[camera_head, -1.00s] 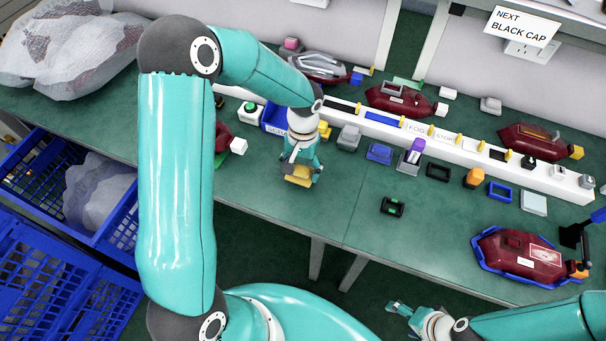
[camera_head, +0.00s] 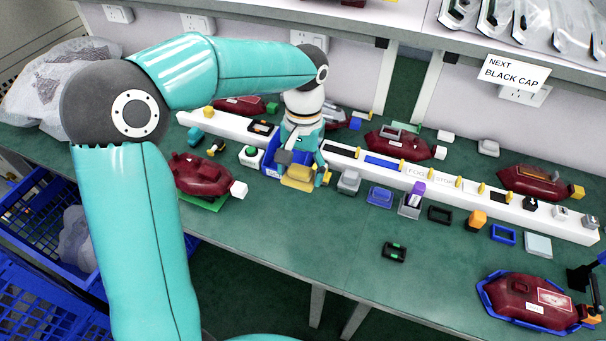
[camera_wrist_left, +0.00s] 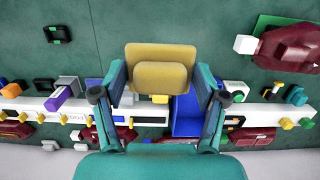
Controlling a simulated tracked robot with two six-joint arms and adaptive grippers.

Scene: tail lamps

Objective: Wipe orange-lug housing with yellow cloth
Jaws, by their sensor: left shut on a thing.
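The yellow cloth (camera_head: 297,178) looks like a folded pad. My left gripper (camera_head: 300,174) is shut on it, in front of the blue bin by the white rail; the cloth's height over the table is hard to tell. In the left wrist view the cloth (camera_wrist_left: 162,55) sits between the two fingers (camera_wrist_left: 160,88). The orange-lug housing (camera_head: 522,303) is dark red with a white label and lies in a blue tray (camera_head: 487,298) at the front right. Its orange lug (camera_head: 590,319) is at its right end. The cloth is well apart from it. My right gripper is out of view.
A white rail (camera_head: 340,160) with yellow pegs crosses the table. Small parts, including a purple-topped one (camera_head: 416,194), line the rail's front. The front middle of the table is mostly clear.

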